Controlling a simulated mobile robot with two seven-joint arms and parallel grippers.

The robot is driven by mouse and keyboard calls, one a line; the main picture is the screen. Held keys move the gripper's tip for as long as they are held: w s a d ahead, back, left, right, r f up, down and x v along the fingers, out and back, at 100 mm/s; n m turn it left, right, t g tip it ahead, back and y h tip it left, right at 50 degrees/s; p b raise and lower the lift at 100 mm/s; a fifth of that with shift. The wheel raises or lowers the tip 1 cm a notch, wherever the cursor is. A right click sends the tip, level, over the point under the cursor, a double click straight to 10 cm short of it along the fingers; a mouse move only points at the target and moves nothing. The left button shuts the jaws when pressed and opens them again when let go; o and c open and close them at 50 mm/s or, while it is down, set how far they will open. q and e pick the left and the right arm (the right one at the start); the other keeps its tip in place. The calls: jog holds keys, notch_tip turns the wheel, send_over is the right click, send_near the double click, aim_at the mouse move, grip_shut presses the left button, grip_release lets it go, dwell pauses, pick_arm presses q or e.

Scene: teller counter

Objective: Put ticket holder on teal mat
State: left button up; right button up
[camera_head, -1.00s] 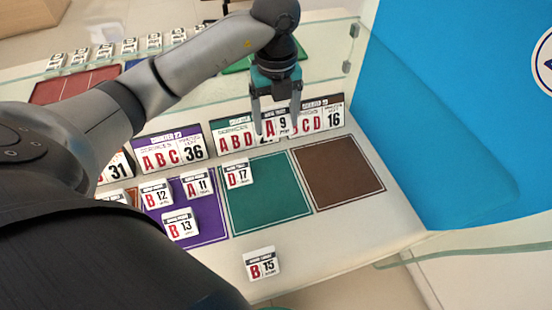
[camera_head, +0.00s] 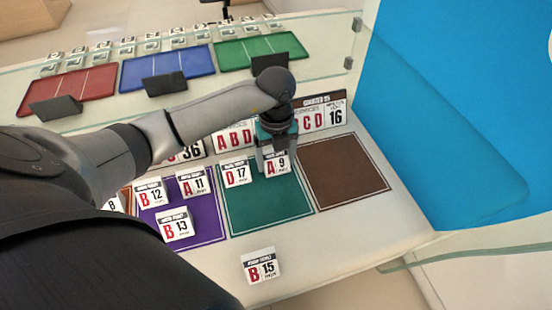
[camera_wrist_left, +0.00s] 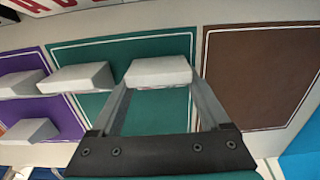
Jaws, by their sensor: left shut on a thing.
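My left gripper (camera_head: 276,158) is shut on a white ticket holder marked A 9 (camera_head: 278,165), over the back part of the teal mat (camera_head: 268,207). In the left wrist view the holder (camera_wrist_left: 158,72) sits between the two fingertips, above the teal mat (camera_wrist_left: 150,115). I cannot tell whether it touches the mat. A holder marked D 17 (camera_head: 236,172) stands on the teal mat just left of it. A holder marked B 15 (camera_head: 261,266) stands on the bare counter in front. My right gripper does not show.
The purple mat (camera_head: 205,230) at left carries holders A 11 (camera_head: 193,183), B 12 (camera_head: 150,191) and B 13 (camera_head: 174,225). The brown mat (camera_head: 345,172) at right is empty.

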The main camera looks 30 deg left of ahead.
aim_at(276, 158)
pick_arm(q)
jog(key=shift+f, duration=0.1)
jog(key=o, duration=1.2)
jog(key=shift+o, duration=0.2)
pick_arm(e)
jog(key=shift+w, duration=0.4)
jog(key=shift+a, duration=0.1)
pick_arm(q)
jog(key=shift+r, duration=0.2)
notch_tip(276, 158, up, 12)
jog(key=p, duration=0.2)
jog(key=shift+p, duration=0.4)
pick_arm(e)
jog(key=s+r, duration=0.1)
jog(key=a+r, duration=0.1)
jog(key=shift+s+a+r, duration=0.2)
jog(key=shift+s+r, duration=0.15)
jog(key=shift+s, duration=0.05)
